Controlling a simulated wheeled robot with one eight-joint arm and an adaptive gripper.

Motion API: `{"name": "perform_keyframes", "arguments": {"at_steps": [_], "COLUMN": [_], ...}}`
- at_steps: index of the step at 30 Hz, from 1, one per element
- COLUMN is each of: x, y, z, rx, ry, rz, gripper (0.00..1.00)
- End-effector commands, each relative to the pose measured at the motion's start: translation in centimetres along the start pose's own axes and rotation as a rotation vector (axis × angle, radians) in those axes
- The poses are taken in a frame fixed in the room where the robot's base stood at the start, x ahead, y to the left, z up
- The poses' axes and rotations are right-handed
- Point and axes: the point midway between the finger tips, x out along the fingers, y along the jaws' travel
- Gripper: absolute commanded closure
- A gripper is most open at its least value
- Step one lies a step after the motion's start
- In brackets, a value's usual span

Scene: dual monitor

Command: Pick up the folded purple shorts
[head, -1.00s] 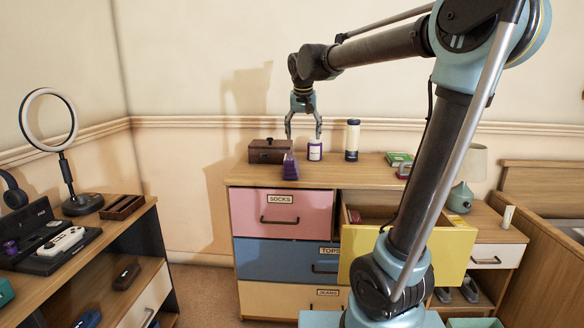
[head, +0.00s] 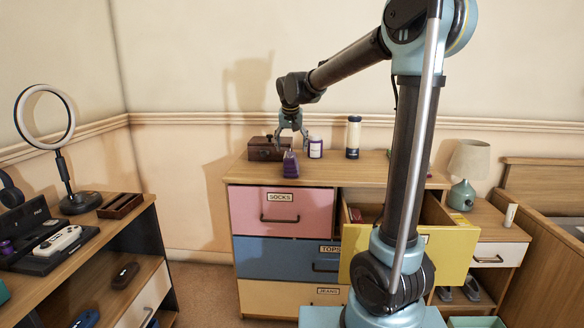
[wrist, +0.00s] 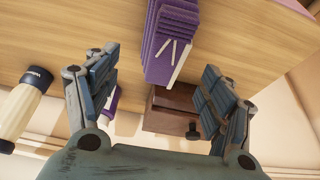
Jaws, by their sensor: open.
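The folded purple shorts (head: 290,164) stand as a small stacked bundle near the front edge of the dresser top, above the drawer labelled SOCKS. In the wrist view the purple shorts (wrist: 172,42) show their layered folds and some pale strips, beyond and between the fingers. My gripper (head: 291,140) is open and empty, pointing down just above and behind the shorts. In the wrist view the two fingers of my gripper (wrist: 160,95) are spread wide, with the shorts apart from both.
A brown wooden box (head: 265,150) sits behind left of the shorts. A white-and-purple bottle (head: 315,148) stands close on the right, and a cream bottle with dark bands (head: 352,138) farther right. A yellow drawer (head: 450,245) hangs open at the dresser's right.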

Motion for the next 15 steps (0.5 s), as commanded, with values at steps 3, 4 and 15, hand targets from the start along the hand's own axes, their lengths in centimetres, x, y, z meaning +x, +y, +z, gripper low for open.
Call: {"name": "perform_keyframes", "arguments": {"at_steps": [3, 4, 15], "x": [1.0, 1.2, 5.0], "y": [0.0, 0.0, 0.1], "z": [0.0, 0.0, 0.1], "rx": [0.001, 0.001, 0.002], "ry": [0.0, 0.0, 0.0], "rz": [0.0, 0.0, 0.001], "gripper": [0.25, 0.25, 0.25]}}
